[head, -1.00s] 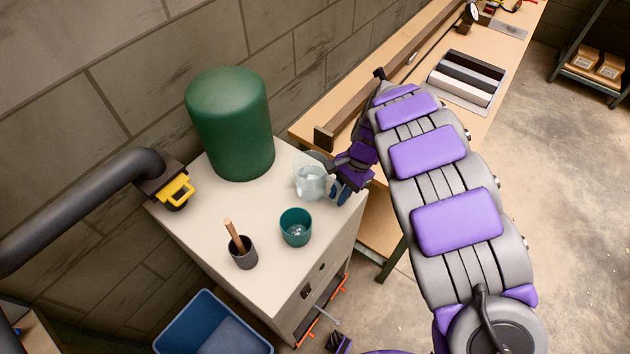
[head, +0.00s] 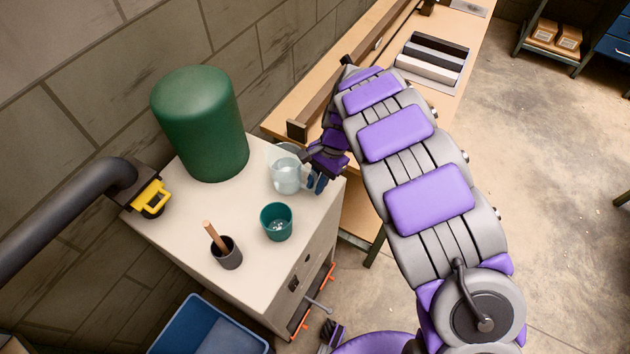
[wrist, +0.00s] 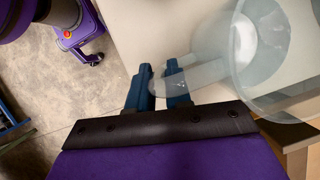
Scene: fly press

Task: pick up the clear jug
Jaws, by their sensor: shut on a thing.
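The clear jug (head: 286,177) is see-through with water-like contents, at the right back of the cream cabinet top (head: 190,240). It looks upright; I cannot tell whether its base touches the top. My gripper (head: 316,181) is at its right side, partly hidden behind my arm's purple and grey links. In the wrist view the jug (wrist: 262,50) fills the upper right. Its handle (wrist: 190,78) reaches left to the blue fingers of my gripper (wrist: 164,84), which are shut on it.
A green cylinder (head: 200,125) stands left of the jug. A teal cup (head: 276,222) and a dark pot with a wooden stick (head: 227,252) stand in front. A wooden bench (head: 440,55) runs behind, a blue bin (head: 205,330) below.

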